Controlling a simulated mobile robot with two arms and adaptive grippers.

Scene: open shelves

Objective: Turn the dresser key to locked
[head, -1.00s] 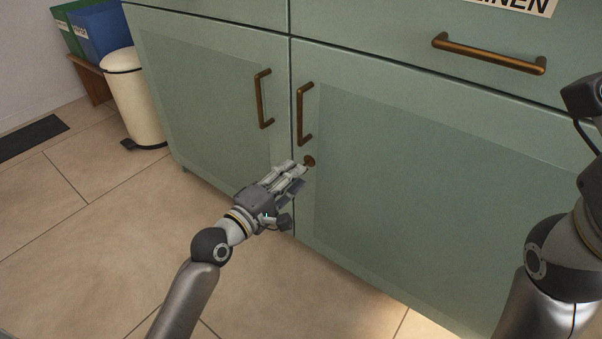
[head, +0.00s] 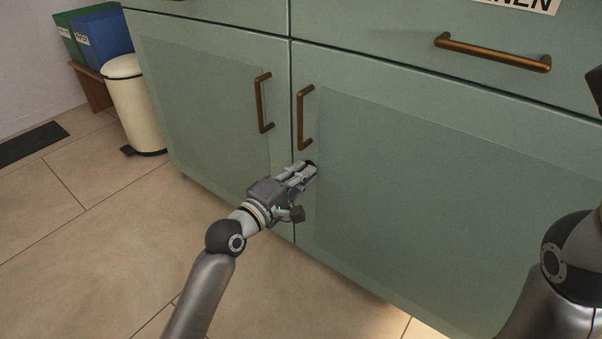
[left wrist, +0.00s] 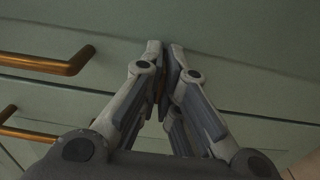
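The green dresser (head: 420,190) stands ahead, with two lower doors. The small brown key (head: 311,162) is on the right door, just below that door's handle. My left gripper (head: 312,166) is at the key, its fingers closed around it and covering most of it. In the left wrist view the fingers (left wrist: 165,50) are close together, with a dark sliver between them near the door face. The key's angle is hidden. My right gripper is out of frame; only part of my right arm shows at the right edge.
Two bronze door handles, left (head: 263,103) and right (head: 304,117), stick out just above my left gripper. A drawer handle (head: 492,52) is higher up. A cream bin (head: 135,105) stands left of the dresser. The tiled floor in front is clear.

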